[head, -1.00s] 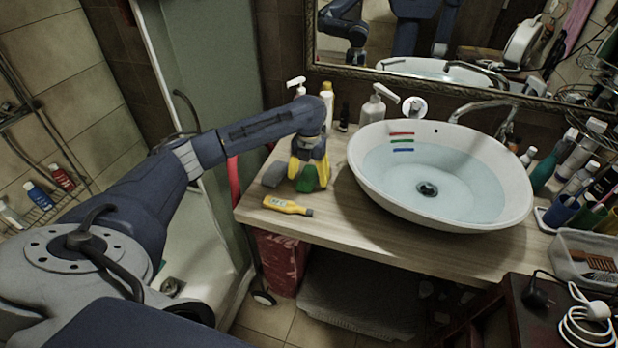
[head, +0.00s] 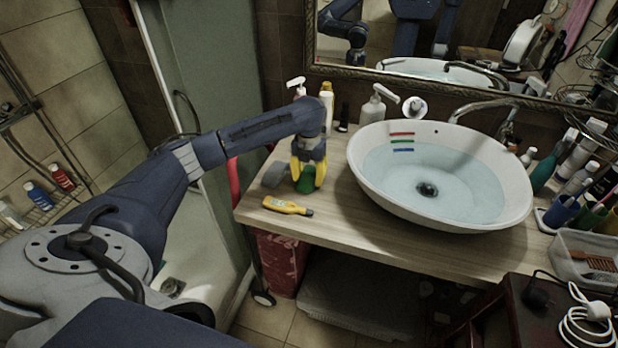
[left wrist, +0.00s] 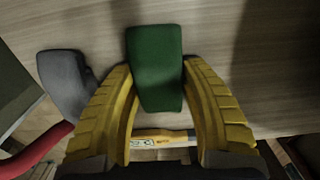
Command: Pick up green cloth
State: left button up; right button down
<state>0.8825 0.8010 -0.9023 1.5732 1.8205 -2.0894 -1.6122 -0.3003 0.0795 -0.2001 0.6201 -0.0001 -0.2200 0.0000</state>
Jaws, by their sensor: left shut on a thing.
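The green cloth (head: 306,181) is a small folded block on the wooden counter, left of the basin. It also shows in the left wrist view (left wrist: 155,62), between the fingertips of my gripper. My left gripper (head: 309,176) points down over the cloth with its yellow fingers on either side of it. In the left wrist view the fingers (left wrist: 157,82) are closed against the cloth's sides. The fingers hide part of the cloth in the head view. My right gripper is not clearly in view.
A grey cloth (head: 275,174) lies just left of the green one. The white basin (head: 440,215) with water stands to the right. Soap bottles (head: 372,108) stand behind, below the mirror.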

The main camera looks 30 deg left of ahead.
aim_at(309, 174)
pick_arm(q)
jog(key=shift+r, duration=0.1)
notch_tip(309, 174, up, 20)
jog(key=shift+f, duration=0.1)
dwell(0.6)
jog(key=shift+o, duration=1.2)
jog(key=c, duration=0.3)
